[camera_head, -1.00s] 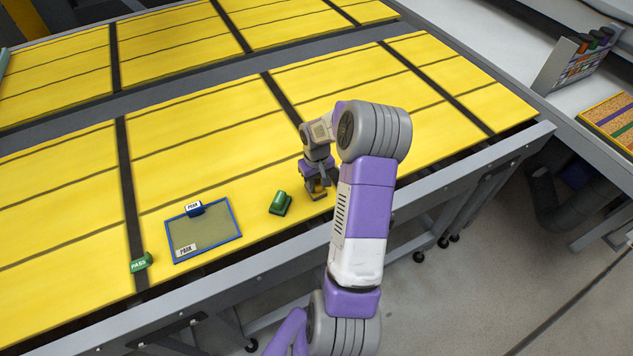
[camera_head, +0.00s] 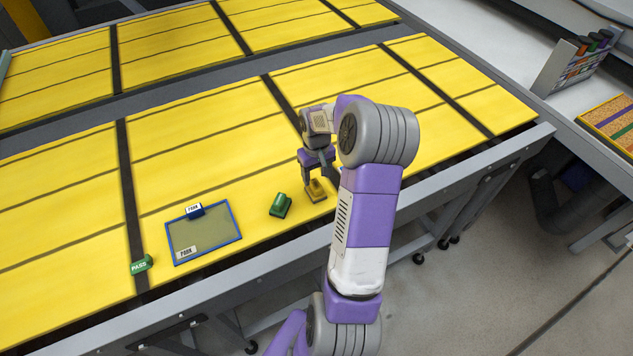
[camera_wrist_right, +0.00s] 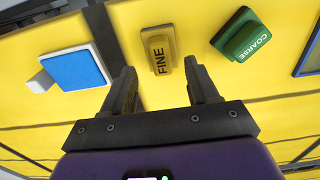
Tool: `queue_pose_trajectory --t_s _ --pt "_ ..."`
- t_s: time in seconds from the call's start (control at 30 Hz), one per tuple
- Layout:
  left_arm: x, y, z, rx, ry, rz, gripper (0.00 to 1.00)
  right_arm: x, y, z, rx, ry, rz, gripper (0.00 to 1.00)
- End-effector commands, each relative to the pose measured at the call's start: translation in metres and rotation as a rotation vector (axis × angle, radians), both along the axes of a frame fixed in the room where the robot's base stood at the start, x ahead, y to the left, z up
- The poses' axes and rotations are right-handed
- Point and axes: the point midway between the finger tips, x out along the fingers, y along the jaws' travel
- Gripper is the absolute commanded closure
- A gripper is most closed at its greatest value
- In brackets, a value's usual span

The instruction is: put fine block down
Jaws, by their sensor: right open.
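The fine block (camera_head: 316,191) is a small yellow block marked FINE that stands on the yellow table panel near the front edge, right of the green coarse block (camera_head: 280,205). In the right wrist view the fine block (camera_wrist_right: 159,50) lies ahead of the fingertips, clear of both fingers. My right gripper (camera_head: 318,178) is just above it; the right wrist view shows the gripper (camera_wrist_right: 160,80) open and empty. The coarse block (camera_wrist_right: 240,36) shows to its right there. My left gripper is out of view.
A blue-framed tray (camera_head: 205,236) marked PARK and a green PASS block (camera_head: 141,263) sit left on the table. A blue pad on a white block (camera_wrist_right: 75,70) shows in the right wrist view. Yellow panels behind are clear.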

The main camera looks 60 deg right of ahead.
Motion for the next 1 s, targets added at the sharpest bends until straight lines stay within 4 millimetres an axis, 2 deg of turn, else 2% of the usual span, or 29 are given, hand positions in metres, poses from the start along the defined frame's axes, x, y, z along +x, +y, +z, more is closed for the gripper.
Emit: queue_pose_trajectory --t_s 0.03,0.1,0.33,0.5,1.0 --pt "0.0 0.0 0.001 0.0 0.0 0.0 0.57 0.0 0.0 0.014 -0.004 -0.003 0.001 0.41" --pt "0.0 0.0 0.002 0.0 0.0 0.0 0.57 0.001 0.0 0.028 -0.003 -0.003 0.001 0.41" --pt "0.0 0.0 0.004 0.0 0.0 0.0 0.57 0.0 0.0 0.061 -0.001 -0.001 0.0 0.41" --pt "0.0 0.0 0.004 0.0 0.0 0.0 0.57 0.0 0.0 0.068 0.001 0.001 0.001 0.41" --pt "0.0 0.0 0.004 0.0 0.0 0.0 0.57 0.0 0.0 0.068 0.001 0.0 0.001 0.41"
